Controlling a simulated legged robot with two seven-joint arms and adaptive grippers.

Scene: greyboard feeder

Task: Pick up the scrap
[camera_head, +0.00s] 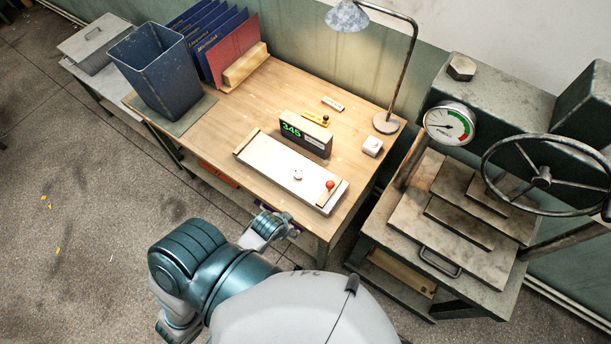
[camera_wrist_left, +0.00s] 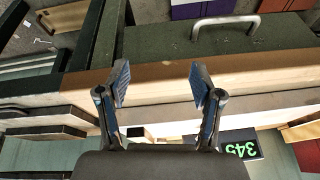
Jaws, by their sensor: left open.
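A small white crumpled piece (camera_head: 298,175), which looks like the scrap, lies on the white plate (camera_head: 270,160) of the device on the wooden table. My left gripper (camera_head: 279,218) is at the table's front edge, short of the plate and apart from the piece. In the left wrist view, its two blue-padded fingers (camera_wrist_left: 160,84) are spread with nothing between them. I cannot make out the piece in that view. My right gripper is not in view.
A display reading 345 (camera_head: 305,134) stands behind the plate; a red knob (camera_head: 330,185) is at its right end. A blue bin (camera_head: 160,72), lamp (camera_head: 386,122) and white block (camera_head: 372,146) stand on the table (camera_head: 225,112). A press with a handwheel (camera_head: 541,177) is right.

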